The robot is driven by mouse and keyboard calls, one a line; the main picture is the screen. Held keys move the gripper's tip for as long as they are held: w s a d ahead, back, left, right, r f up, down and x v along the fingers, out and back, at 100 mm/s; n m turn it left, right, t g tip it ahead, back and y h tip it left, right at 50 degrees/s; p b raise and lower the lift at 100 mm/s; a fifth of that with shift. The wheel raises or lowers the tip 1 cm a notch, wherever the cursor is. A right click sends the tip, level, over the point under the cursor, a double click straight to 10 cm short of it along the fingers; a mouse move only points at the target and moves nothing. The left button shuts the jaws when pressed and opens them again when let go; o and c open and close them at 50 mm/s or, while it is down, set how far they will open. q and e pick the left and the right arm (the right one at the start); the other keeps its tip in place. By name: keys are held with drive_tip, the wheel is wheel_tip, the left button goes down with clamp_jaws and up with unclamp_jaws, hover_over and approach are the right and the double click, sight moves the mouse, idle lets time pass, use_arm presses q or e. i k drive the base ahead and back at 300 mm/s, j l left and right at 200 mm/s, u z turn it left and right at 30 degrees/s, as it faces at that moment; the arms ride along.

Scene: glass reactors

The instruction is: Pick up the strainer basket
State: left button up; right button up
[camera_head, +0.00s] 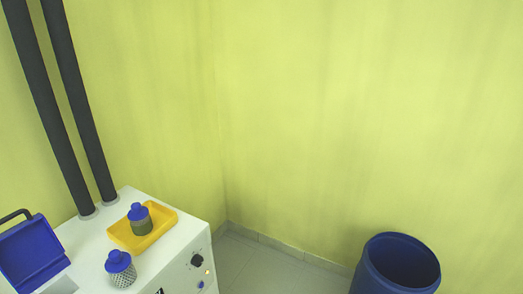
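I cannot tell for sure whether that one is also a strainer basket. Neither of my grippers is in view.
The white machine (192,237) has knobs on its right face and two thick dark pipes (86,110) rising from its back. A blue lid with a dark handle (32,258) stands at the left. A blue drum (372,284) stands on the floor at right. Yellow walls enclose the corner.

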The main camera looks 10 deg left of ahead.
sight(120, 267)
drive_tip(key=u, duration=1.3)
